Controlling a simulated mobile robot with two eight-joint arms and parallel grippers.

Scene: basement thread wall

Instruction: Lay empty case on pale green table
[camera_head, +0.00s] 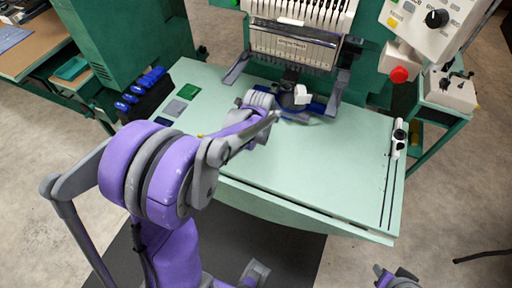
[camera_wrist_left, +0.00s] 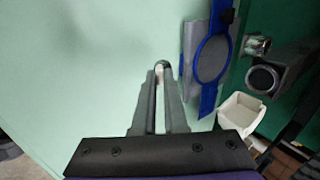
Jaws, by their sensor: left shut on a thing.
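My left gripper (camera_head: 277,117) reaches in over the pale green table (camera_head: 320,165), in front of the machine's needle area. In the left wrist view its two fingers (camera_wrist_left: 161,72) are close together, with a small grey, rounded thing (camera_wrist_left: 162,65) at their tips, which I take to be the empty case. The fingers hide most of it, and I cannot tell whether it touches the table. Bare table surface (camera_wrist_left: 85,60) lies to the left of the fingers. At the lower right of the head view, part of my right arm shows at the frame edge; its jaws are not clear.
A blue frame with a round ring (camera_wrist_left: 213,58) lies right of the fingers, with a white open cup (camera_wrist_left: 241,112) near it. Green (camera_head: 189,91) and grey (camera_head: 174,108) patches lie on the table's left. A white-and-black device (camera_head: 398,138) stands at its right edge. The table's middle is clear.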

